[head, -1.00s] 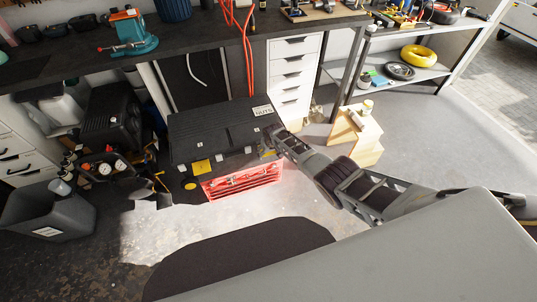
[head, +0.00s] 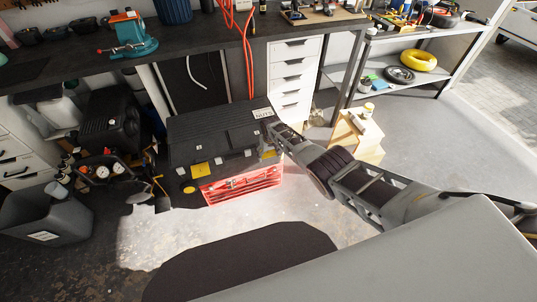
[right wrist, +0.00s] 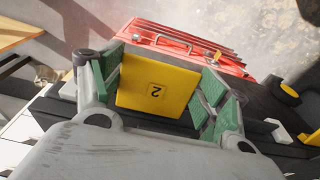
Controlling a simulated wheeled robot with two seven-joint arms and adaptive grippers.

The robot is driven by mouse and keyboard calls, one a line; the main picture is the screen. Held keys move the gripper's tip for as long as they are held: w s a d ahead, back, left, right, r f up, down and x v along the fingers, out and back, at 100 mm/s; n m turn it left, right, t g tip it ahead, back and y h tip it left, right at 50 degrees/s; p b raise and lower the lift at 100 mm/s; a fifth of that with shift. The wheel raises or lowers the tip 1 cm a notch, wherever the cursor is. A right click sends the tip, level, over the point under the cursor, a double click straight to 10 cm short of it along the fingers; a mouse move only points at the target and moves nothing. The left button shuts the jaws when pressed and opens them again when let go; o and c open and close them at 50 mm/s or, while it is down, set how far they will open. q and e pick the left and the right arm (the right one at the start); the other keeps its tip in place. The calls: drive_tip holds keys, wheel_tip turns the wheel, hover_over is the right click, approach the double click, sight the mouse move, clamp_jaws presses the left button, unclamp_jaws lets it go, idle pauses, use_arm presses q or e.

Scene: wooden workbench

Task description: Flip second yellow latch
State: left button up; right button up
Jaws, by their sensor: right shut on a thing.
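A large black tool case (head: 215,125) stands on the floor below the workbench. One yellow latch (head: 200,170) hangs on the left of its front face. The second yellow latch, marked 2 (right wrist: 157,86), is at the right end of the front face, mostly hidden by my gripper in the head view. My right gripper (head: 268,150) is at that right end. In the right wrist view its green-padded fingers are on either side of the second latch, shut on it. My left gripper is not in view.
A small wooden step (head: 356,137) stands to the right. A grey bin (head: 48,213) and a compressor (head: 105,170) are on the left. Floor in front is open.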

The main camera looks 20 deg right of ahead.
drive_tip(key=o, duration=1)
drive_tip(key=shift+r, duration=0.15)
drive_tip(key=shift+s+r, duration=0.3)
drive_tip(key=shift+r, duration=1.65)
drive_tip(key=shift+s+r, duration=0.35)
drive_tip(key=shift+r, duration=1.55)
drive_tip(key=shift+s+r, duration=0.3)
drive_tip(key=shift+r, duration=1.65)
drive_tip(key=shift+f, duration=0.1)
